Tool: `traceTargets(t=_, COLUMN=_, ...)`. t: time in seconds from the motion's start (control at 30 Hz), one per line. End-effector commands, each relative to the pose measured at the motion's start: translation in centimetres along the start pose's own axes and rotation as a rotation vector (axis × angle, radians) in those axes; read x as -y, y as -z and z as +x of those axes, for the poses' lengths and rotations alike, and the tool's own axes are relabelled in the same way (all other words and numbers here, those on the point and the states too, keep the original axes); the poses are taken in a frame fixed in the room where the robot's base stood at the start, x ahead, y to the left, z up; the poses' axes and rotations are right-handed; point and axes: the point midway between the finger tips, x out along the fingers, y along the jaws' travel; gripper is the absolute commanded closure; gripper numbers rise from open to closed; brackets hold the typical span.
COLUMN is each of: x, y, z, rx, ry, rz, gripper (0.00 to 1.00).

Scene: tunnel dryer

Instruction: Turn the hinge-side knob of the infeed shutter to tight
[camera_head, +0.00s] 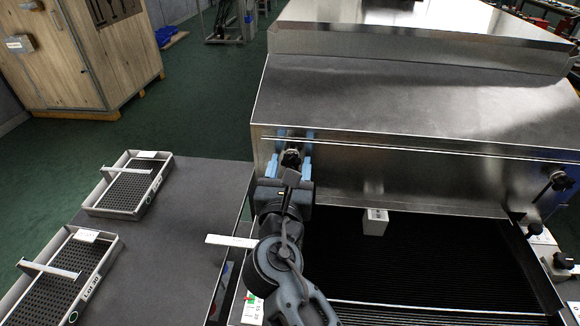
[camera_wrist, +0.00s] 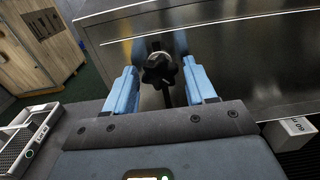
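A black star-shaped knob (camera_head: 291,158) sits at the left end of the steel shutter front (camera_head: 400,178). It also shows in the wrist view (camera_wrist: 159,71), mounted on a dark stem against the steel panel. My gripper (camera_head: 291,166) is at this knob, with its two blue fingers on either side of it. In the wrist view the fingers of my gripper (camera_wrist: 160,74) stand apart, with a visible gap on each side of the knob. A second black knob (camera_head: 559,181) is at the right end of the shutter. I cannot tell which end carries the hinge.
A dark ribbed conveyor (camera_head: 430,255) runs below the shutter, with a small white labelled block (camera_head: 375,222) on it. Two perforated trays (camera_head: 160,192) (camera_head: 106,262) lie on the grey table (camera_head: 185,235) at left. A wooden cabinet (camera_head: 80,60) stands behind.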

Motion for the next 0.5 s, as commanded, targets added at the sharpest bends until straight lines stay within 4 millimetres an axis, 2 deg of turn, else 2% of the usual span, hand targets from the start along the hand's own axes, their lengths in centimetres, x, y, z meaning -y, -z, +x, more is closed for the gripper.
traceTargets(t=0.07, x=0.0, y=0.0, z=-0.01, rx=0.0, ry=0.0, rz=0.0, gripper=0.53)
traceTargets(t=0.4, x=-0.01, y=0.0, z=-0.03, rx=0.0, ry=0.0, rz=0.0, gripper=0.85)
traceTargets(t=0.5, x=-0.01, y=0.01, z=-0.03, rx=0.0, ry=0.0, rz=0.002, gripper=0.86)
